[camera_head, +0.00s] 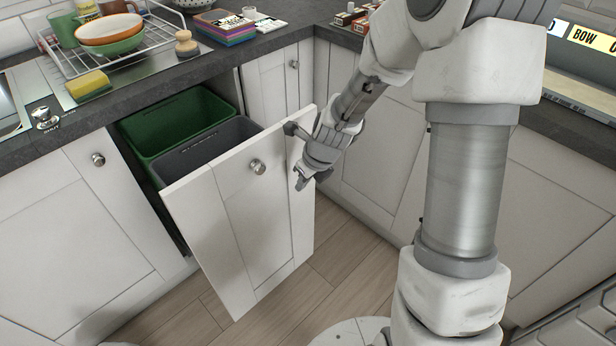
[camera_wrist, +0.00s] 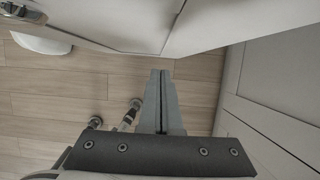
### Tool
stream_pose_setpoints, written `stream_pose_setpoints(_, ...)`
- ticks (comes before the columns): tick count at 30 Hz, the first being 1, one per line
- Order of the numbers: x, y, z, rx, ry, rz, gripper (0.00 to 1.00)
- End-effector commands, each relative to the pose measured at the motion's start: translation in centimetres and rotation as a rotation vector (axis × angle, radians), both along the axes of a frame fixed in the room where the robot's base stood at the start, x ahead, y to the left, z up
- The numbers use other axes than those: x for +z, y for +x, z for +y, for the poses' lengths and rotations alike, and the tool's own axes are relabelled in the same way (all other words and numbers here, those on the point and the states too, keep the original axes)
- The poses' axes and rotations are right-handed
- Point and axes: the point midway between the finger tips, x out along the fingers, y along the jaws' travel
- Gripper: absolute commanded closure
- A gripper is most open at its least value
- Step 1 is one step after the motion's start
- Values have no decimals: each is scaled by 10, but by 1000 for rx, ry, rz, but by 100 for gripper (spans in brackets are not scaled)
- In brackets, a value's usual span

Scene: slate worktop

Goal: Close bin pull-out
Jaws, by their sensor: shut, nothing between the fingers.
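The bin pull-out's white panelled front (camera_head: 240,210) stands out from the cabinet run, with a round metal knob (camera_head: 257,167) near its top. Behind it a green bin (camera_head: 180,120) and a grey bin (camera_head: 215,147) show in the opening. My gripper (camera_head: 301,182) is at the front's right edge, beside its upper part; I cannot tell whether it touches. In the wrist view my gripper (camera_wrist: 162,75) has its fingers together with nothing between them, and a pale panel edge (camera_wrist: 135,45) lies just beyond the tips.
The dark worktop (camera_head: 290,40) runs above the cabinets, with a wire dish rack (camera_head: 150,50), a sponge (camera_head: 88,85) and books (camera_head: 224,27) on it. Cabinet doors (camera_head: 375,150) stand to the right of my gripper. The wooden floor (camera_head: 345,265) before the pull-out is clear.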

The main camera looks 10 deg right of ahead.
Motion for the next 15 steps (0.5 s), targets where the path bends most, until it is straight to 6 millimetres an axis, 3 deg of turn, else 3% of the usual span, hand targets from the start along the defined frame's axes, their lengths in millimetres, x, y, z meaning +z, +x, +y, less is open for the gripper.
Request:
stream_pose_setpoints(1, -14, 3, 3, 2, 1, 2, 100)
stream_pose_setpoints(7, -7, 26, 18, 4, 0, -2, 100)
stream_pose_setpoints(15, -5, 35, 24, 1, 0, 0, 100)
